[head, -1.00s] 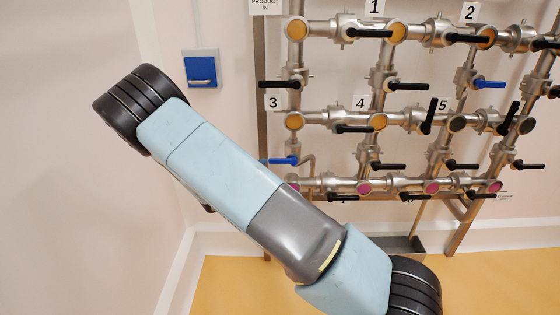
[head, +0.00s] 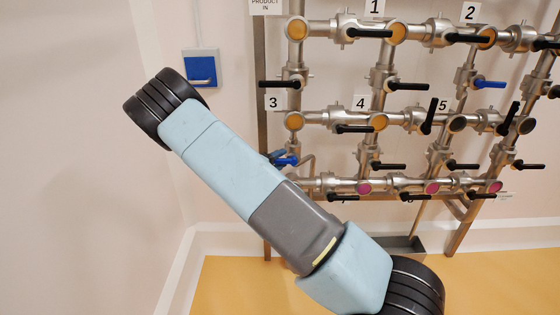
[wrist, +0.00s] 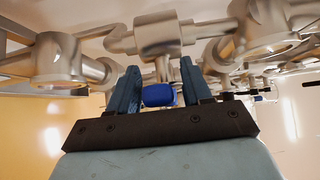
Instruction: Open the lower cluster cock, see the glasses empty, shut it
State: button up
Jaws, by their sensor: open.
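A blue cock handle (head: 287,160) sits on the left vertical pipe below plate 3, lying roughly level. My gripper (wrist: 158,92) is open in the wrist view, with one dark finger on each side of a blue handle end (wrist: 158,96). I cannot tell whether the fingers touch it. In the head view a fingertip (head: 277,154) shows at the handle, and my arm hides the rest of the gripper. In the bottom row, sight glasses (head: 364,188), (head: 432,188) and (head: 494,187) are magenta. The middle row has amber glasses (head: 294,121) and (head: 379,121) at the left and dark ones farther right.
Steel pipework with several black cock handles (head: 388,166) fills the right side. Another blue handle (head: 490,84) is at the upper right. A blue wall box (head: 201,69) hangs left of the frame. A grey trough (head: 404,245) is below. The yellow floor (head: 235,285) is clear.

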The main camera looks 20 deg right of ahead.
grip_shut()
